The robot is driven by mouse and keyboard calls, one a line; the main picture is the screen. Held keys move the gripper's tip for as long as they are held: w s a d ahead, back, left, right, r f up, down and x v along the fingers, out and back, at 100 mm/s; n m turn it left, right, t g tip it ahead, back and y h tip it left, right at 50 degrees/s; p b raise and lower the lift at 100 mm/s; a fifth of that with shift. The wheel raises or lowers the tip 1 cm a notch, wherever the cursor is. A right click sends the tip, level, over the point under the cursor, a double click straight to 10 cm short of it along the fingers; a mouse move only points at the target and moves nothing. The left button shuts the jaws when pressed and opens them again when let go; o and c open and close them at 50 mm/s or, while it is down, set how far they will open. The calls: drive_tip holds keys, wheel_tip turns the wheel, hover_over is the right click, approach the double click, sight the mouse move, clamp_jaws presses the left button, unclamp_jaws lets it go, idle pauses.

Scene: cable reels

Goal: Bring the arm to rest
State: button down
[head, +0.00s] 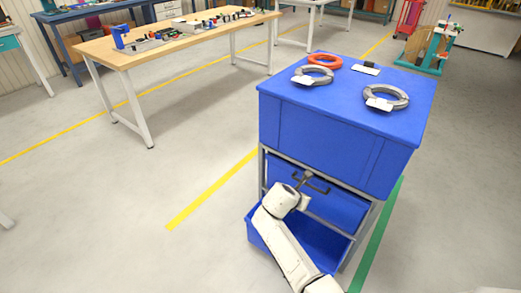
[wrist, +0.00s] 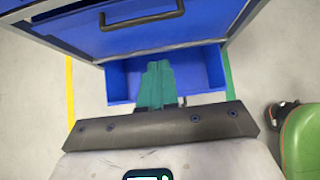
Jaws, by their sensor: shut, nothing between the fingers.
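My arm reaches from the bottom of the head view up to the front of a blue cabinet (head: 340,120). My gripper shows in the wrist view (wrist: 157,85), its teal fingers together with nothing between them. In that view the fingers overlap the open lower drawer (wrist: 205,75) of the cabinet; I cannot tell how far above or in front of it they are. The drawer is pulled out and looks empty where visible; in the head view my arm covers part of it. A dark handle (wrist: 142,17) is on the drawer front above.
On the cabinet top lie an orange ring (head: 325,61), two grey cable rings (head: 386,97) with white tags, and a small white-and-black item (head: 366,68). A wooden workbench (head: 170,47) with parts stands at the back left. The floor left of the cabinet is clear.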

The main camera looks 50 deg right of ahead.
drive_tip(key=s+a+r+m+y, duration=0.1)
drive_tip(key=s+a+m+y, duration=0.2)
drive_tip(key=a, duration=0.6)
drive_tip(key=s+a+r+m+y, duration=0.2)
drive_tip(key=s+a+m+y, duration=0.1)
drive_tip(key=s+a+m, duration=0.5)
drive_tip(key=s+a+r+m+y, duration=0.2)
drive_tip(key=s+a+m, duration=0.4)
drive_tip(key=a, duration=0.5)
drive_tip(key=shift+s+a+r+m+t+y, duration=0.25)
drive_tip(key=shift+m+y, duration=0.25)
drive_tip(key=shift+m, duration=0.3)
drive_tip(key=shift+w+d, duration=0.1)
